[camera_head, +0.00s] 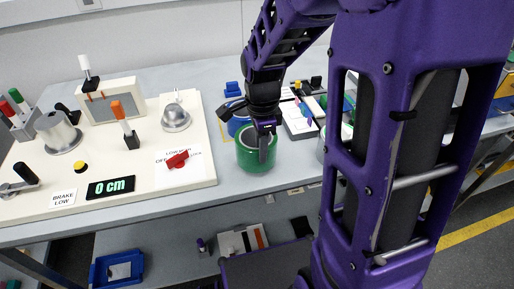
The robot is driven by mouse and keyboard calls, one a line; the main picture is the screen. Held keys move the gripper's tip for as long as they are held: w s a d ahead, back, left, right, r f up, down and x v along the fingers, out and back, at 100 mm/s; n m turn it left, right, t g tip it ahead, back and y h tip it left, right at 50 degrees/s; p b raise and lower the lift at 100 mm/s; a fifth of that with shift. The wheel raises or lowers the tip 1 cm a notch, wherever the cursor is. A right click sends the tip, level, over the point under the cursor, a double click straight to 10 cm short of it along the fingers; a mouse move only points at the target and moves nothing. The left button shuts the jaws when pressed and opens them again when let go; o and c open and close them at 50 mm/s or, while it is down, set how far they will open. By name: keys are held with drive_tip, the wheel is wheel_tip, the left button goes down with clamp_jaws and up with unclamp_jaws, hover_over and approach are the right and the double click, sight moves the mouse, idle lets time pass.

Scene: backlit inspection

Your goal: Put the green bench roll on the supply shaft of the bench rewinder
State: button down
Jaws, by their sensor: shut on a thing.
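The green bench roll (248,158) stands near the front edge of the bench, just right of the rewinder. My gripper (266,143) points down over it and is shut on it. I cannot tell whether the roll touches the bench. The bench rewinder (135,185) is a cream base on the left. It carries a silver cylinder on a flange (57,132) at the left and a silver cone-shaped hub (174,118) at the right. I cannot tell which is the supply shaft.
On the rewinder stand an orange-topped lever (122,115), a white-topped post (88,68), a red knob (178,159) and a "0 cm" display (110,188). My arm hides much of the bench's right side.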

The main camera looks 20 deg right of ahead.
drive_tip(key=shift+r+p, duration=1.45)
drive_tip(key=shift+r, duration=0.7)
drive_tip(key=c, duration=1.4)
unclamp_jaws()
clamp_jaws()
drive_tip(key=shift+f, duration=0.1)
